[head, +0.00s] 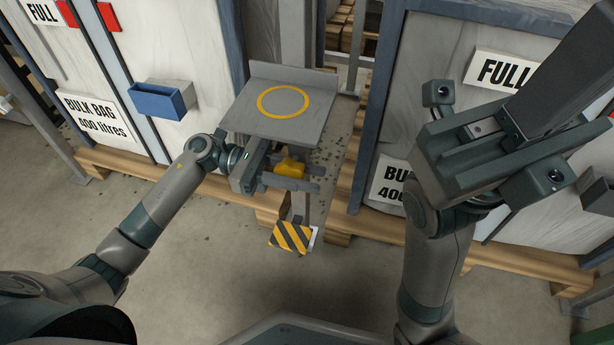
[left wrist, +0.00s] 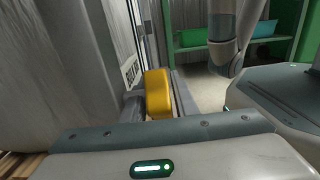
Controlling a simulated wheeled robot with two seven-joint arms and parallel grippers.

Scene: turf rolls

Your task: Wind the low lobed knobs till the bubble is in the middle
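A yellow lobed knob (head: 290,167) sits low beneath the front edge of a grey plate (head: 255,122) with a yellow ring on it. My left gripper (head: 296,177) has its fingers on either side of the knob, apparently touching it. In the left wrist view the yellow knob (left wrist: 158,94) fills the gap between the fingers. My right gripper (head: 497,140) is raised at the right, away from the plate; its finger opening is unclear. No bubble can be made out, and no other knob shows.
A black-and-yellow striped block (head: 292,237) is low in front of the plate. Bulk bags on wooden pallets (head: 470,250) stand on both sides. A blue bin (head: 163,100) hangs at the left. The near floor is clear.

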